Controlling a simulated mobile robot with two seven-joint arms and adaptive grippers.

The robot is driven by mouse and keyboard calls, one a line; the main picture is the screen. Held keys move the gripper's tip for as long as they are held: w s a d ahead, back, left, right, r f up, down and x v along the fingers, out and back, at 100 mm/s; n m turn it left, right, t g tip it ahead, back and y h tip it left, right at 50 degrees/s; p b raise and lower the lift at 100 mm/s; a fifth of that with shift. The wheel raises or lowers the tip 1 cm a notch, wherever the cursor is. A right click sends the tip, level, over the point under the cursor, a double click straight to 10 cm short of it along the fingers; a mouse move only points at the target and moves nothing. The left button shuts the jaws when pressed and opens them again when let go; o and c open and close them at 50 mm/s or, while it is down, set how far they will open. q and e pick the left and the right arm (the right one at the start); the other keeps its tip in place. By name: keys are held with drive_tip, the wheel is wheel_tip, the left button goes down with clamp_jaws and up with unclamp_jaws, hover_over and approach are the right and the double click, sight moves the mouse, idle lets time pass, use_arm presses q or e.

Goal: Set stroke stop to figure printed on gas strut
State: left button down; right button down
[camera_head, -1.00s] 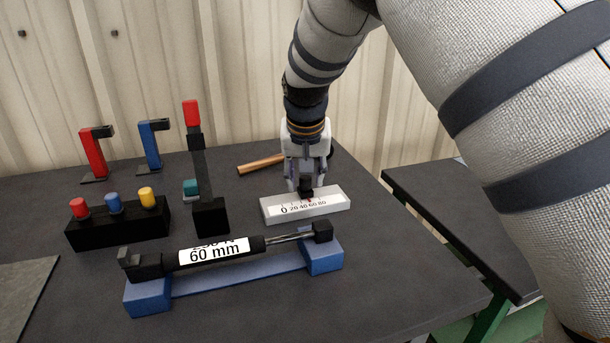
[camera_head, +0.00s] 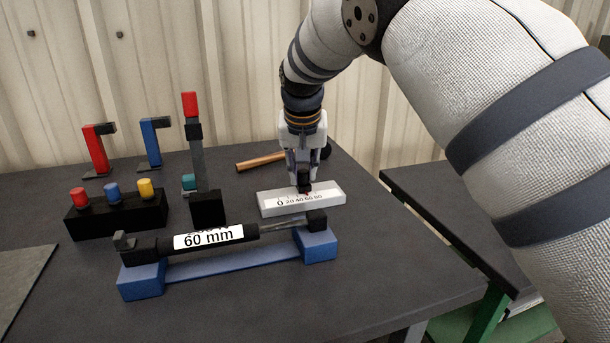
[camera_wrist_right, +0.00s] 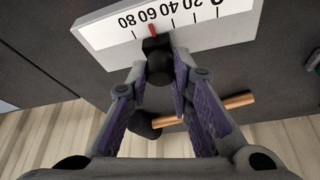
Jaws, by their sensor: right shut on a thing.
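In the right wrist view, the red pointer (camera_wrist_right: 152,29) stands at or very close to the 60 mark. My left gripper is not in view.
A black block with red, blue and yellow buttons (camera_head: 112,192) stands at the left. Red (camera_head: 97,150) and blue (camera_head: 150,143) clamp-like stands and a tall red-topped post (camera_head: 190,105) are behind. A wooden-handled hammer (camera_head: 260,161) lies behind the stop. The front table area is clear.

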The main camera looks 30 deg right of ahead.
drive_tip(key=c, duration=1.4)
unclamp_jaws()
drive_tip(key=v, duration=1.2)
drive_tip(key=shift+w, duration=0.1)
